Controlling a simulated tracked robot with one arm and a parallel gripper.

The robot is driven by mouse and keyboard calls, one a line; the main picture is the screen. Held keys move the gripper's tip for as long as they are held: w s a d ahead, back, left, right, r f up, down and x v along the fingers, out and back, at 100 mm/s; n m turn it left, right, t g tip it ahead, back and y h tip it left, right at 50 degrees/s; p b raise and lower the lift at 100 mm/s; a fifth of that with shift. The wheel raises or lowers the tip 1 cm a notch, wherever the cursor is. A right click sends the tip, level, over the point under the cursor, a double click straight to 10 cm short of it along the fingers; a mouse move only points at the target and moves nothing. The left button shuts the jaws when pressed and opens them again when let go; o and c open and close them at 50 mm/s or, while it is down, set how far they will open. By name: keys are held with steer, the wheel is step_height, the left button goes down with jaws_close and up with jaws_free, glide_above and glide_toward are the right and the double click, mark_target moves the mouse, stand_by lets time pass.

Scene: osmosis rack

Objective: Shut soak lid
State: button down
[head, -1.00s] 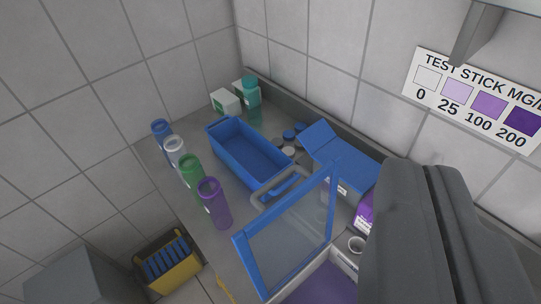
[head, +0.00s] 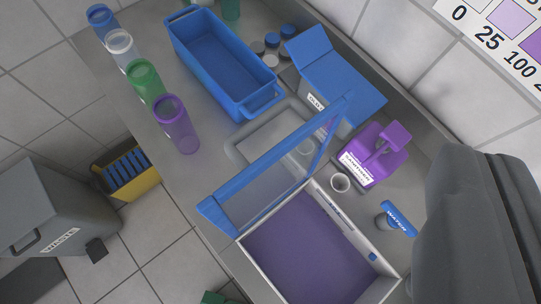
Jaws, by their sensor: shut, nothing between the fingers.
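The soak lid (head: 270,170) is a clear panel in a blue frame. It stands raised, tilted up along the far-left edge of the soak tub. The soak tub (head: 387,283) is an open white-walled box with purple liquid inside, at the bottom centre. My gripper (head: 482,150) is the large dark grey shape at the right edge. Its fingers are shut and empty, to the right of the tub and apart from the lid.
A blue box (head: 335,80) and blue tray (head: 222,65) lie behind. Bottles (head: 176,125) line the counter's left edge. A waste bin (head: 50,215) stands on the floor.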

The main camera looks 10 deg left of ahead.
steer(key=w+a+f+n+g+h+p, duration=0.3)
steer(key=w+a+f+h, duration=0.4)
steer(key=f, duration=0.5)
steer(key=a+f+n+t+h+p, duration=0.1)
steer(key=a+f+n+h, duration=0.1)
steer(key=a+f, duration=0.45)
steer(key=a+f+n+t+h, duration=0.1)
steer(key=a+f+t, duration=0.15)
steer(key=a, duration=0.65)
steer(key=w+d+f+p, duration=0.1)
steer(key=w+d, duration=0.4)
steer(key=d, duration=0.5)
steer(key=shift+d+g+p, duration=0.15)
steer(key=shift+g+p, duration=0.3)
steer(key=shift+p, duration=0.05)
steer(key=shift+w, duration=0.1)
